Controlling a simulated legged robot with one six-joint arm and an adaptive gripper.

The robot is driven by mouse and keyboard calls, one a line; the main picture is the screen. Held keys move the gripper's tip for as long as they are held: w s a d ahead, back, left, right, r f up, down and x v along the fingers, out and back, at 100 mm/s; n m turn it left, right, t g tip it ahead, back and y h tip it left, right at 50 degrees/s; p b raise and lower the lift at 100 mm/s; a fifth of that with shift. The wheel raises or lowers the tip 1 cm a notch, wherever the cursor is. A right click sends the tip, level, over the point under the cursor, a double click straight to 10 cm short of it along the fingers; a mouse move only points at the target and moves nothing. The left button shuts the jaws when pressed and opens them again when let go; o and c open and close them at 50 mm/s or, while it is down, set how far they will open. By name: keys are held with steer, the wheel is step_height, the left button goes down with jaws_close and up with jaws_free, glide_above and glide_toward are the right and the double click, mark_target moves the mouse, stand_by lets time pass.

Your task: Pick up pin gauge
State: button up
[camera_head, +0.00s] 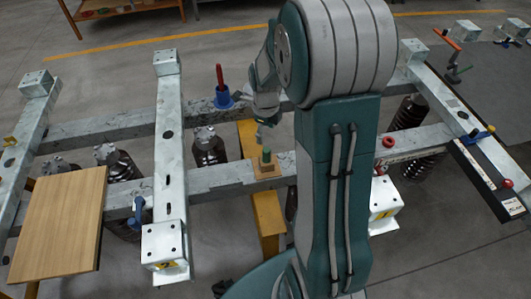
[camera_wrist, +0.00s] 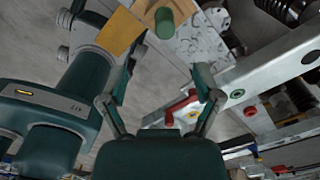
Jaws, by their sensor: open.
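A short green cylinder (camera_head: 266,155) stands upright on a small wooden block (camera_head: 265,170) on the front steel beam; it looks like the pin gauge, though I cannot be sure. In the wrist view the green cylinder (camera_wrist: 165,24) shows at the top, beyond the fingertips. My gripper (camera_head: 266,118) is above and slightly behind the cylinder in the head view, apart from it. In the wrist view my gripper (camera_wrist: 162,82) is open, with nothing between its two fingers.
A blue holder with a red upright handle (camera_head: 220,80) stands on the rear beam, left of my gripper. A wooden board (camera_head: 62,225) lies at the left. A red ring (camera_head: 388,142) is on the front beam, right of my arm. Dark coil springs (camera_head: 411,112) sit between the beams.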

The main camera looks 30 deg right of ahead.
mark_target(266, 149)
steer(key=shift+w+d+f+m, duration=0.1)
steer(key=shift+d+f+m, duration=0.05)
steer(key=shift+f+m, duration=0.3)
steer(key=f, duration=0.5)
steer(key=shift+a+f, duration=0.15)
steer(key=shift+a, duration=0.25)
steer(key=f, duration=0.2)
steer(key=d+f, duration=0.1)
steer(key=f, duration=0.1)
steer(key=shift+w+d+f, duration=0.15)
steer(key=shift+f, duration=0.5)
jaws_close()
